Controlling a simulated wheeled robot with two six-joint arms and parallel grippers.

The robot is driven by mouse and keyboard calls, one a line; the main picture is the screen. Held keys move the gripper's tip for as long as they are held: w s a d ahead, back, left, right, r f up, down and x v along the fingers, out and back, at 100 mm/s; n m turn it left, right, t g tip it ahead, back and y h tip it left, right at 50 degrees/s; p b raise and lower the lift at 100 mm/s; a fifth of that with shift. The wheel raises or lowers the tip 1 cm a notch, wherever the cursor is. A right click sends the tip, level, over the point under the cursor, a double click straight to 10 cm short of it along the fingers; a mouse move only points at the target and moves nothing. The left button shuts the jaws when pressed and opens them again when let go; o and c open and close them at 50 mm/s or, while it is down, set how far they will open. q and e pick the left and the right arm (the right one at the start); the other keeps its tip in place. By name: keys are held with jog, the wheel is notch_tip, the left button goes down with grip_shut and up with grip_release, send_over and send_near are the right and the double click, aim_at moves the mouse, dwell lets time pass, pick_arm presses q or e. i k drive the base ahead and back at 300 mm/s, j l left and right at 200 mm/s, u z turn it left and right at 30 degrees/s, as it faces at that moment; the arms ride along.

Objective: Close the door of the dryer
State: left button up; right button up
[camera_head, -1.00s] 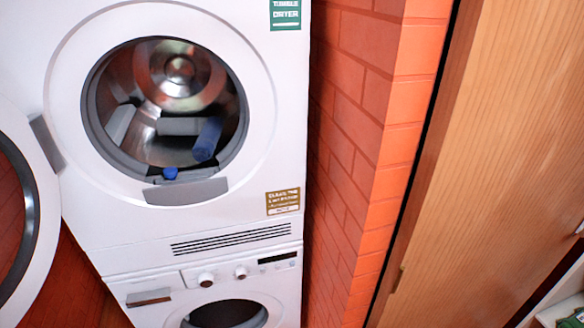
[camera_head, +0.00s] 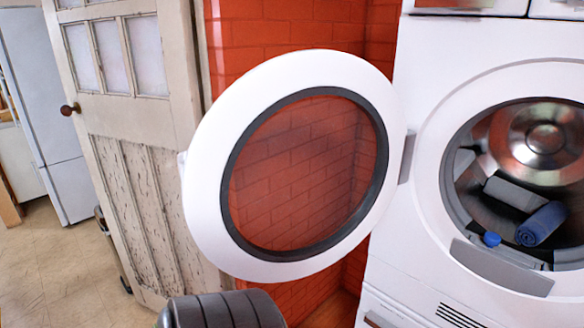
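The dryer (camera_head: 412,240) is white and stands at the right, cut off by the picture's edge. Its round door (camera_head: 212,215), a white ring with a dark inner rim and clear glass, stands wide open to the left of the drum opening. A grey hinge (camera_head: 406,158) joins it to the dryer front. Inside the steel drum lie a rolled blue cloth (camera_head: 542,224) and a small blue item (camera_head: 491,239). Neither of my grippers is in view. A dark grey ribbed part of my arm shows at the bottom edge, below the door.
An old cream door (camera_head: 145,190) with glass panes and peeling panels stands at the left, behind the dryer door. A red brick wall (camera_head: 300,28) is behind the dryer door. A fridge (camera_head: 42,110) stands at the far left. The tiled floor (camera_head: 65,275) at lower left looks clear.

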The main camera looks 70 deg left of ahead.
aim_at(206, 170)
jog(key=j+u, duration=0.25)
jog(key=u, duration=0.15)
jog(key=j+u, duration=0.55)
jog(key=u, duration=0.2)
jog(key=j+u, duration=0.25)
jog(key=u, duration=0.15)
jog(key=i+j+u, duration=0.25)
jog(key=j, duration=0.2)
jog(key=i+j+z, duration=0.1)
jog(key=j+z, duration=0.2)
jog(key=z, duration=0.2)
jog(key=j+z, duration=0.35)
jog(key=z, duration=0.15)
jog(key=j+z, duration=0.35)
jog(key=z, duration=0.15)
jog(key=j+z, duration=0.35)
jog(key=z, duration=0.15)
